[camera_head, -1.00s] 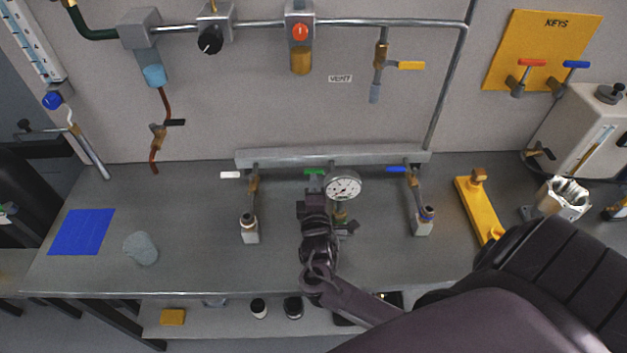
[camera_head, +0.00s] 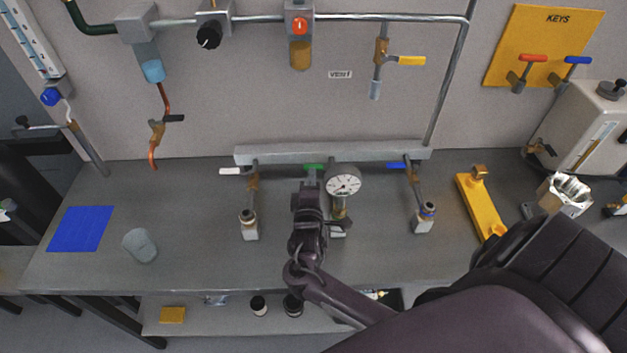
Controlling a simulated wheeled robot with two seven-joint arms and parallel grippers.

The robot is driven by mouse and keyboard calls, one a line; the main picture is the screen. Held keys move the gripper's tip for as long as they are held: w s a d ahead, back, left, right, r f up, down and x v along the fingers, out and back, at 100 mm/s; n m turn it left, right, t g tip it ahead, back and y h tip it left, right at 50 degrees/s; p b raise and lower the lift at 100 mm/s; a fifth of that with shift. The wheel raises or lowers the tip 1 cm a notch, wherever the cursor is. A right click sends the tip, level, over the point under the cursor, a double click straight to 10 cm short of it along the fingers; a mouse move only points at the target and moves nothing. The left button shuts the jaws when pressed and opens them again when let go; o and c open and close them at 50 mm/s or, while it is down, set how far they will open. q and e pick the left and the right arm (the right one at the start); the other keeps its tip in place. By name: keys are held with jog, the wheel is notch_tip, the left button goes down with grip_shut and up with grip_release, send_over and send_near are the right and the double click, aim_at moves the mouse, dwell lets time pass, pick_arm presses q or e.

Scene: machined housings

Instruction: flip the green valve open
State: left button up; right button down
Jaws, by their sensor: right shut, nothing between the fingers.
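The green valve handle (camera_head: 313,166) shows at the middle of the grey manifold bar (camera_head: 285,154), pointing sideways to the left. The valve's body below it is hidden behind my right gripper. My right gripper (camera_head: 312,178) is shut and empty, its tip just below the green handle in the picture; I cannot tell whether they touch. A round white gauge (camera_head: 343,182) stands just right of the gripper. My left gripper is not clearly in view; only dark parts show at the left edge.
A white-handled valve (camera_head: 230,171) is to the left on the manifold, and a blue-handled valve (camera_head: 397,166) to the right. A yellow bracket (camera_head: 480,208) lies at the right. A grey cylinder (camera_head: 140,245) and blue mat (camera_head: 80,229) are at the left.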

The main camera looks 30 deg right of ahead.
aim_at(307, 168)
jog(key=w+m+g+h+b, duration=0.1)
jog(key=g+h, duration=0.1)
jog(key=w+m+g+h+b, duration=0.1)
jog(key=w+m+g+h, duration=0.1)
jog(key=shift+w+d+m, duration=0.2)
jog(key=shift+d+m, duration=0.1)
jog(key=shift+d, duration=0.05)
jog(key=shift+x, duration=0.8)
jog(key=shift+w+d, duration=0.6)
jog(key=shift+w, duration=0.15)
jog(key=shift+d, duration=0.1)
